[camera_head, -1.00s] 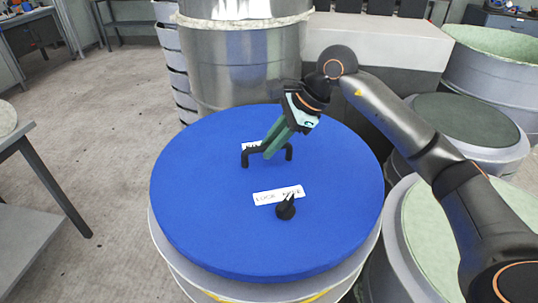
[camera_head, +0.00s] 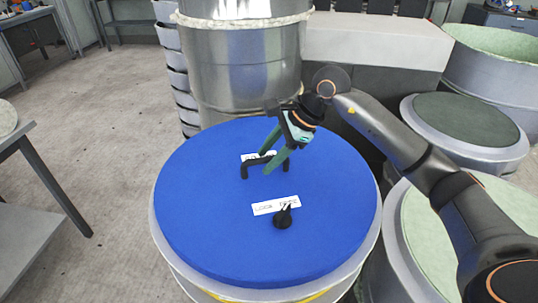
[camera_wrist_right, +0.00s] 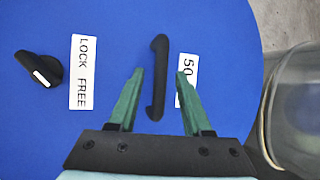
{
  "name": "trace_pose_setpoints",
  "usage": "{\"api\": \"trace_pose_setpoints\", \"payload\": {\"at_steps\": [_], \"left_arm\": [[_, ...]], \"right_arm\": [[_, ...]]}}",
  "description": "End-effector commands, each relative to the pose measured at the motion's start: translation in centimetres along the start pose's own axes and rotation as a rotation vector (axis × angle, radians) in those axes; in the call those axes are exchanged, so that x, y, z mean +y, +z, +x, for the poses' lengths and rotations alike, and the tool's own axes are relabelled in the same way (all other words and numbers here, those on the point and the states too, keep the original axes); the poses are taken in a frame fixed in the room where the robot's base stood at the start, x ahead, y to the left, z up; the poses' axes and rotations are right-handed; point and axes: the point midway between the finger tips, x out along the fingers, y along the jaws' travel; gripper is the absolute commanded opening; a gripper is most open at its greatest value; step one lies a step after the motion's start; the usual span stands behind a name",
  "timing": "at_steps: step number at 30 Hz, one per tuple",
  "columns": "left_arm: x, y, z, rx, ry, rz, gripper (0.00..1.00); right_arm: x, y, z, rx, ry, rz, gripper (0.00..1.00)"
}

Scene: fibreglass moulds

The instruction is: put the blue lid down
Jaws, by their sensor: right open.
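The blue lid (camera_head: 215,235) lies flat on top of a round grey drum (camera_head: 158,233), and the drum's pale rim shows around its left and front edge. The lid has a black handle (camera_head: 245,170), a black knob (camera_head: 283,218) and a white label reading LOCK FREE (camera_head: 275,205). My right gripper (camera_head: 265,163) is open, with its green fingers on either side of the handle. In the right wrist view, the handle (camera_wrist_right: 156,95) stands between the spread fingertips (camera_wrist_right: 159,73) with gaps on both sides. My left gripper is not in view.
A tall metal cylinder (camera_head: 240,65) stands right behind the lid. A grey table (camera_head: 30,215) is at the left, with clear floor (camera_head: 110,130) between.

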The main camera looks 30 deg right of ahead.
Motion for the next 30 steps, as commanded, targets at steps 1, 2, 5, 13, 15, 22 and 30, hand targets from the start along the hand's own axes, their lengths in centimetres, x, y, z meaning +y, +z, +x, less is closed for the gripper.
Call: {"api": "trace_pose_setpoints", "payload": {"at_steps": [1,2,5,13,15,22,30], "left_arm": [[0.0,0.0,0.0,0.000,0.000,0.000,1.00],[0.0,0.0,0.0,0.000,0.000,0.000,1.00],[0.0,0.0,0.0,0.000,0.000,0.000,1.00],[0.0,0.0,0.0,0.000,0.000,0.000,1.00],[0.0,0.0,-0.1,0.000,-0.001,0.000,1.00],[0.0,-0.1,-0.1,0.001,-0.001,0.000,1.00],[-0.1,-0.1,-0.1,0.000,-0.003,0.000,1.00]], "right_arm": [[0.0,0.0,0.0,0.000,0.000,0.000,0.49],[0.0,0.0,-0.1,0.000,-0.001,0.000,0.49],[-0.1,0.0,-0.6,0.001,-0.003,0.000,0.49],[-0.2,0.0,-5.5,0.001,-0.007,0.000,0.49],[-0.1,0.0,-7.0,0.002,-0.006,0.000,0.49],[-0.1,0.0,-10.9,0.000,-0.003,0.000,0.49],[0.0,0.0,-12.1,0.000,0.000,0.000,0.49]]}}
